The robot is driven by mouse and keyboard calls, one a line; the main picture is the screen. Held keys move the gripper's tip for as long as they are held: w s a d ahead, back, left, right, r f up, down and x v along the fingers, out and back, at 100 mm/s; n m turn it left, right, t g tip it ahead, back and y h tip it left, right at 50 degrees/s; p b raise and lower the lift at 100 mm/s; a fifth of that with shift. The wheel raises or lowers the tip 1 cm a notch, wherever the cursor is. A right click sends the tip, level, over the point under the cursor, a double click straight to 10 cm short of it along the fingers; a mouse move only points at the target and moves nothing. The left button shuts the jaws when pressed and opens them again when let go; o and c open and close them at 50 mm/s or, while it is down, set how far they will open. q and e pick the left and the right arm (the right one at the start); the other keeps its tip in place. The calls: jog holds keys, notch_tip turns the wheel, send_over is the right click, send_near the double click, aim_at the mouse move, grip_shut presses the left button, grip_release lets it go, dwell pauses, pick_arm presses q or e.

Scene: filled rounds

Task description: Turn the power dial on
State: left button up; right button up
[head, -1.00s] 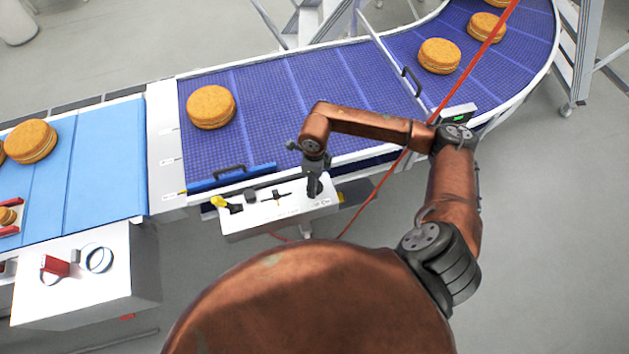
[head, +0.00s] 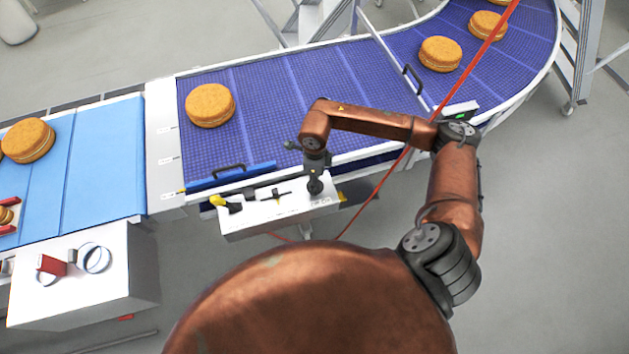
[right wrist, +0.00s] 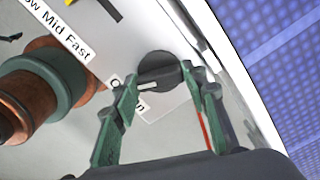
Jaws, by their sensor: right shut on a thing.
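The power dial (right wrist: 157,68) is a round black knob with a white pointer mark, on a white control panel (right wrist: 120,28). In the right wrist view the green fingers of my right gripper (right wrist: 161,76) close on it from both sides. A printed label beside the dial is partly covered by a finger. In the head view my right gripper (head: 315,185) points down at the right end of the control box (head: 275,221), and the dial is hidden beneath it. My left gripper is in neither view.
Other controls on the box include a yellow-and-black lever (head: 222,203) and a small black slider (head: 275,195). A blue conveyor (head: 300,90) carrying filled rounds (head: 210,105) runs behind.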

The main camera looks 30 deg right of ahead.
jog(key=n+b, duration=0.6)
jog(key=shift+f, duration=0.25)
jog(key=n+b, duration=0.3)
jog(key=shift+r+n, duration=0.15)
jog(key=shift+n, duration=0.15)
jog(key=shift+r+n+b, duration=0.1)
jog(key=shift+n+b, duration=0.55)
jog(key=shift+n, duration=0.05)
jog(key=o, duration=1.2)
jog(key=shift+c, duration=0.2)
notch_tip(320, 180, up, 12)
